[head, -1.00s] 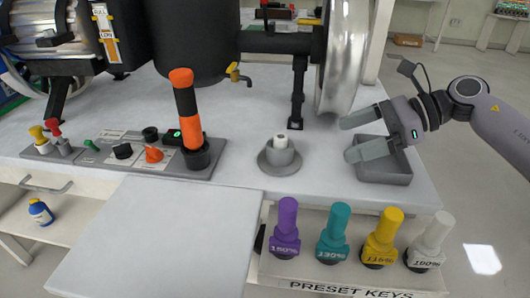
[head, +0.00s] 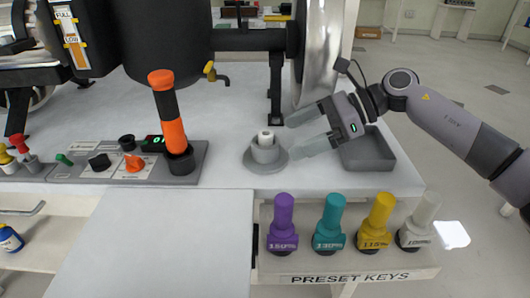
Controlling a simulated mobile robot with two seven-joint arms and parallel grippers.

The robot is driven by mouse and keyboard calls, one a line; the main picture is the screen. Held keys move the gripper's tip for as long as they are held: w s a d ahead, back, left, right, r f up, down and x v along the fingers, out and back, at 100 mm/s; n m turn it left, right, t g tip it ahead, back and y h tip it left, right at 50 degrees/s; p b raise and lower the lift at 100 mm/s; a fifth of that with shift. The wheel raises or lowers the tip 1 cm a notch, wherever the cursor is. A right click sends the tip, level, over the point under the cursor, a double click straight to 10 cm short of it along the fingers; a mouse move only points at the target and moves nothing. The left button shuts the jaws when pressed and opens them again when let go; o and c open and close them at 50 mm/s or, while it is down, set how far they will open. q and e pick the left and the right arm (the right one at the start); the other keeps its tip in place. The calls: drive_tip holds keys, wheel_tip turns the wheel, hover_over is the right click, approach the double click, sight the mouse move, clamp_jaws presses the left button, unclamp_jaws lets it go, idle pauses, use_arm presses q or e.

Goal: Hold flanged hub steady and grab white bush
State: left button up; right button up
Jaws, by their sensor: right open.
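The grey flanged hub (head: 266,158) stands upright on the white worktop, with its wide flange at the bottom. The white bush (head: 265,135) sits in the top of the hub, and its upper end shows. My right gripper (head: 290,135) comes in from the right, open, with its two grey fingers pointing left toward the hub. The fingertips are just to the right of the hub and bush, and nothing is between them. I cannot tell from this view whether the nearer finger touches the hub. My left gripper is not in view.
A grey open tray (head: 372,155) stands right of the hub, partly behind my right gripper. A control panel (head: 110,163) with an orange-black lever (head: 168,115) is at left. Purple, teal, yellow and white preset keys (head: 330,225) stand along the front. A metal wheel (head: 322,50) is behind.

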sight(279, 142)
drive_tip(key=b+x, duration=0.1)
drive_tip(key=x, duration=0.4)
drive_tip(key=shift+f, duration=0.15)
drive_tip(key=shift+b+x, duration=0.45)
drive_tip(key=shift+x, duration=0.35)
drive_tip(key=shift+c, duration=0.3)
drive_tip(key=c, duration=0.9)
